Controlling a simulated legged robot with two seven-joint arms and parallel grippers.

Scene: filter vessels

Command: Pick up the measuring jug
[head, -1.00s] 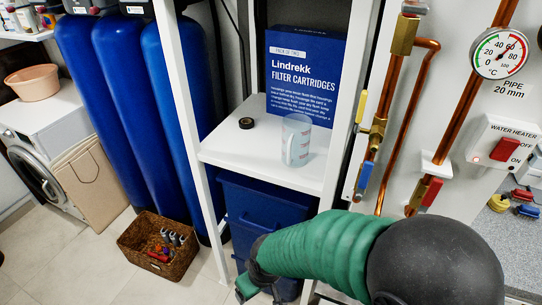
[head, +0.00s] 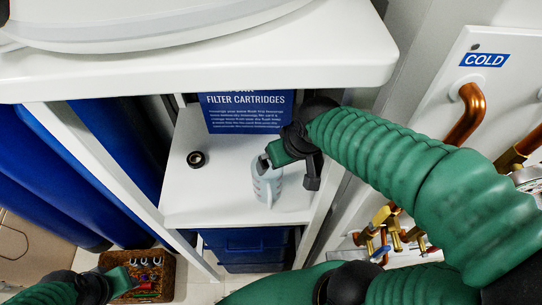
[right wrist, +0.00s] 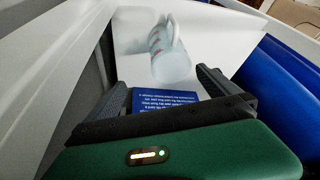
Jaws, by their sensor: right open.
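The measuring jug (head: 268,188) is clear with pinkish markings and stands on the white shelf. My right gripper (head: 290,172) is just above and beside it, partly covering its top in the head view. In the right wrist view the jug (right wrist: 172,60), with its handle, shows beyond the fingertips, roughly between them. The right gripper (right wrist: 160,84) is open, with nothing between its fingers. My left gripper (head: 122,284) is low at the bottom left, away from the jug; its jaw opening is unclear.
A blue filter cartridge box (head: 247,112) stands behind the jug. Frame posts and copper pipes (head: 466,115) flank the right. A wicker basket (head: 160,268) is on the floor.

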